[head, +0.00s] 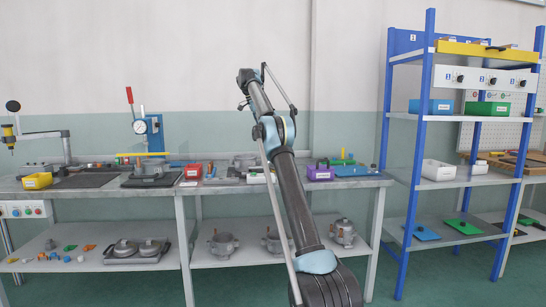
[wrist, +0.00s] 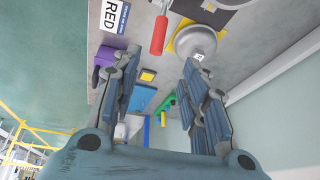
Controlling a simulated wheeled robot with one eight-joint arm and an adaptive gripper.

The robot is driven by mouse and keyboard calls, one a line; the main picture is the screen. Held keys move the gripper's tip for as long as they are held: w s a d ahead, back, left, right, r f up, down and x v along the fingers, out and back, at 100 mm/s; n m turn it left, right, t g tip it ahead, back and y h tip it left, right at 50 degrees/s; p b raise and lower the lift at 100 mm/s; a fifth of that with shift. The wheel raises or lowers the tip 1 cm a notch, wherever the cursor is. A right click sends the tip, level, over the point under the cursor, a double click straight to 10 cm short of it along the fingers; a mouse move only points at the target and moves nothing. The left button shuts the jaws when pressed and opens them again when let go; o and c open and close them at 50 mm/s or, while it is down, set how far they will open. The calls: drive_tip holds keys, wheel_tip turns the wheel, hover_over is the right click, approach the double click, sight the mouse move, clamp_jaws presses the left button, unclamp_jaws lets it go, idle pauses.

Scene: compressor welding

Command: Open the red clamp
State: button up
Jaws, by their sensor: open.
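A red handle (wrist: 160,35) shows in the wrist view, beyond my fingertips and beside a grey dome-shaped part. In the head view a red clamp handle (head: 129,95) stands upright over the left workbench; whether both are the same handle I cannot tell. A white label reading "RED" (wrist: 115,14) lies left of the handle in the wrist view. My gripper (wrist: 160,68) is open, with nothing between its fingers, and apart from the handle. In the head view my raised arm hides some of the bench; its gripper is not clear there.
The grey dome (wrist: 195,40) sits right of the handle. A purple bin (wrist: 98,68), a blue block (wrist: 143,97) and a green part (wrist: 168,103) lie near my fingers. The workbench (head: 345,183) holds several fixtures. A blue shelf rack (head: 417,140) stands on the right.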

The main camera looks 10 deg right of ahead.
drive_tip(key=x, duration=1.7)
drive_tip(key=shift+r, duration=0.1)
clamp_jaws()
